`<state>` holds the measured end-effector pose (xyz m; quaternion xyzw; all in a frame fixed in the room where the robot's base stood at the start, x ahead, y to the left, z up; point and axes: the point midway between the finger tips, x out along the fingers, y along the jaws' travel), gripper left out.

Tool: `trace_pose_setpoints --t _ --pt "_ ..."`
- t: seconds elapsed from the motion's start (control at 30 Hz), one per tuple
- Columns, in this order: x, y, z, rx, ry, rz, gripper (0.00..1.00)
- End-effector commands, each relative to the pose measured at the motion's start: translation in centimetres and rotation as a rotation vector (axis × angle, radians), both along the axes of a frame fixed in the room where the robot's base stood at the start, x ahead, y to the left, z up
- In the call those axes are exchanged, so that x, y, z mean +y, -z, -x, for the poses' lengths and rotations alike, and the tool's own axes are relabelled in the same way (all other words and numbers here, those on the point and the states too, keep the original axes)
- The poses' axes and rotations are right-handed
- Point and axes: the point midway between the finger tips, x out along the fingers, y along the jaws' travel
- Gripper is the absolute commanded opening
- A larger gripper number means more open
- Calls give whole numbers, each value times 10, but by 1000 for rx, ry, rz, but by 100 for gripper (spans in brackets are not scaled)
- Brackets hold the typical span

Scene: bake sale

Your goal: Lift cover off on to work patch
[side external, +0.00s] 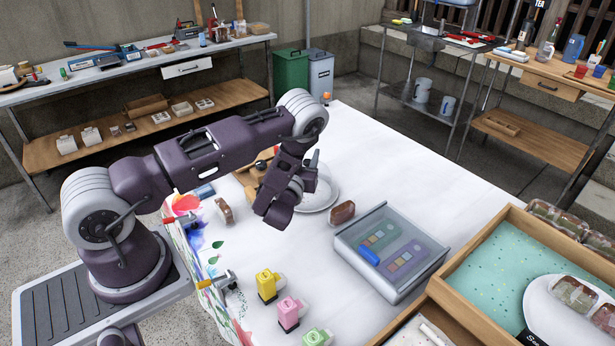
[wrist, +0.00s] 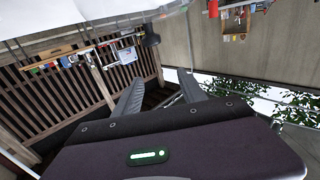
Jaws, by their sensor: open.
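My gripper (wrist: 160,86) is open and empty in the wrist view, its two grey fingers apart with only background between them. In the side view my gripper hangs above the middle of the white table (side external: 455,190), and its fingers are mostly hidden by the wrist. A shallow grey box with a see-through top (side external: 372,223) sits on the table to the right of the gripper, apart from it. Coloured pads and a blue roll show inside. A white plate (side external: 329,198) lies behind the gripper and is partly hidden. I cannot tell a marked work patch.
Yellow (side external: 267,285), pink (side external: 290,313) and green (side external: 316,338) stamp-like pieces stand at the front. Brown loaf-like pieces (side external: 342,212) (side external: 224,211) lie on the table. A wooden tray (side external: 477,284) with wrapped goods stands at right. The table's back right is clear.

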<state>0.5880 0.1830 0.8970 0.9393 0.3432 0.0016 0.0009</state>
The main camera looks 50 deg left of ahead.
Motion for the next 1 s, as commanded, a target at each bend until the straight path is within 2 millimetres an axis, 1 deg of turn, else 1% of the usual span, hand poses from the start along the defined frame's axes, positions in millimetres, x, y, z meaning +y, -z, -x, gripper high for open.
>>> trace_pose_setpoints --t 0.03,0.1,0.17,0.23,0.37,0.5,0.6,0.7,0.83,0.87,1.0 --pt "1 24 1 3 1 0 48" --pt "0 44 0 1 0 0 48" --pt "1 53 -1 0 0 -1 48" --pt "5 55 -6 -2 -1 -1 48" --pt "18 53 -21 -2 -1 -1 48" --pt "35 50 -42 -1 0 -1 48" --pt "44 51 -52 1 0 -2 48" --pt "46 51 -55 3 1 0 48" --pt "46 51 -55 4 1 0 48" --pt "46 51 -55 3 1 -1 46" --pt "46 51 -55 3 1 -1 19"
